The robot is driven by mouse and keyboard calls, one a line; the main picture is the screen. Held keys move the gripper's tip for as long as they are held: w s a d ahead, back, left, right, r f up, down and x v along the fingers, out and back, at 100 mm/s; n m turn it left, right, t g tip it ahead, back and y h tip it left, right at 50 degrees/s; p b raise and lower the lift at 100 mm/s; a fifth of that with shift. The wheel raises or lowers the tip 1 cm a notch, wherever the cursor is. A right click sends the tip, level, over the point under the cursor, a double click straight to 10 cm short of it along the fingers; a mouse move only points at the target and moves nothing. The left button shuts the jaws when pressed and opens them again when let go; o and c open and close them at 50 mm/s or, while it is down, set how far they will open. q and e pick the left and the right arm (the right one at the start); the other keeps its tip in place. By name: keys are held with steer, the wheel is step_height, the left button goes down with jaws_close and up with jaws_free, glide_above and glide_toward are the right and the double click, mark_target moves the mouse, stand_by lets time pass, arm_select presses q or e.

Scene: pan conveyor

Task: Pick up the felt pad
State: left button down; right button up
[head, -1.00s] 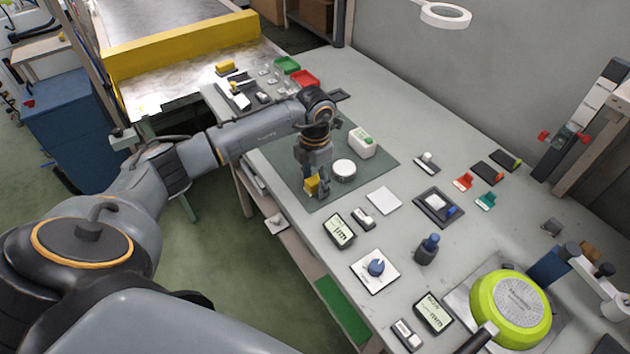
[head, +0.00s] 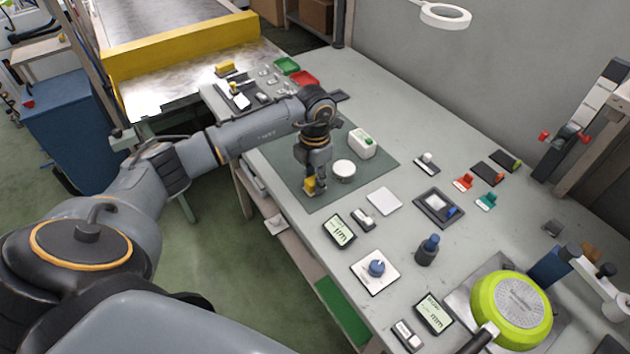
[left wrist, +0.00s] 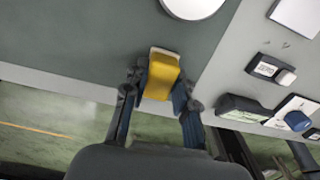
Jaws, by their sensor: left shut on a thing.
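The felt pad is a small yellow block with a pale edge (left wrist: 161,76), seen between my left gripper's fingers in the left wrist view. My left gripper (left wrist: 160,97) is shut on it, with one dark finger on each side. In the head view the yellow pad (head: 310,185) is at the lower end of my left gripper (head: 316,188), by the near edge of the dark green mat (head: 345,195). I cannot tell whether the pad touches the mat or is slightly above it. My right gripper is not in view.
A round white disc (head: 344,169) lies just right of the gripper, and a white box (head: 362,143) stands behind it. The bench edge is close by.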

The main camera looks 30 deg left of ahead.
arm_select(q)
step_height(320, 180, up, 2)
steer(key=shift+w+r+b, duration=0.1)
steer(key=shift+r+b, duration=0.1)
steer(key=shift+b, duration=0.35)
steer(key=s+a+r+b, duration=0.1)
steer(key=s+r+b, duration=0.2)
steer(key=s+r, duration=0.7)
steer(key=s, duration=0.4)
steer(key=c, duration=1.8)
jaws_free()
steer(key=shift+c, duration=1.4)
